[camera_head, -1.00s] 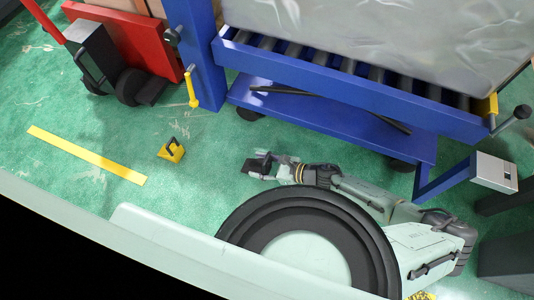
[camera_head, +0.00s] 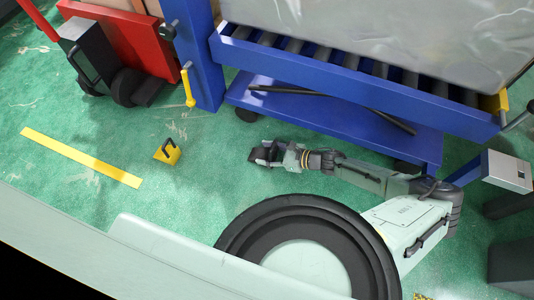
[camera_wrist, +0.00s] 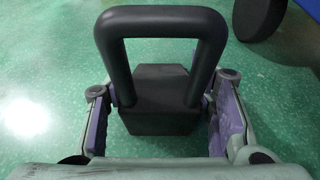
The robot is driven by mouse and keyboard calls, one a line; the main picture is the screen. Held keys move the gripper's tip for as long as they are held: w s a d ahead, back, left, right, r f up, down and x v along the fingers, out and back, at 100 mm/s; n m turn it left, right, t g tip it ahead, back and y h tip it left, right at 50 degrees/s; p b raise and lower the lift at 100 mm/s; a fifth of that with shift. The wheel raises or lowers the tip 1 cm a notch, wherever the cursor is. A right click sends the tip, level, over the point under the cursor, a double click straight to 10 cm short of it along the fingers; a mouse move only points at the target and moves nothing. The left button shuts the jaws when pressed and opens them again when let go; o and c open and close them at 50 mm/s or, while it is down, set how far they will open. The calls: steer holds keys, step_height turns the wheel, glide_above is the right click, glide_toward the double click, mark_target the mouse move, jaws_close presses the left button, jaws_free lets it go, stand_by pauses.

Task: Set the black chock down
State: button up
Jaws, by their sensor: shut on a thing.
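The black chock (camera_wrist: 158,98) is a dark wedge-like block with a thick looped handle. In the wrist view it sits between the two purple-padded fingers of my gripper (camera_wrist: 165,112), with its handle rising toward the camera. In the head view the black chock (camera_head: 257,156) is at the tip of my gripper (camera_head: 273,156), low over the green floor and in front of the blue cart. My gripper is shut on it. I cannot tell whether its underside touches the floor.
The blue roller cart (camera_head: 330,115) is just behind my gripper, with dark wheels (camera_head: 246,115). A red pallet truck (camera_head: 120,45) is at upper left.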

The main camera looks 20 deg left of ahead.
steer(key=shift+f, duration=0.2)
steer(key=o, duration=1.4)
steer(key=shift+r, duration=0.25)
steer(key=shift+d+r, duration=0.15)
steer(key=shift+d, duration=0.15)
steer(key=p+v, duration=0.3)
steer(key=v, duration=0.8)
steer(key=shift+d, duration=0.2)
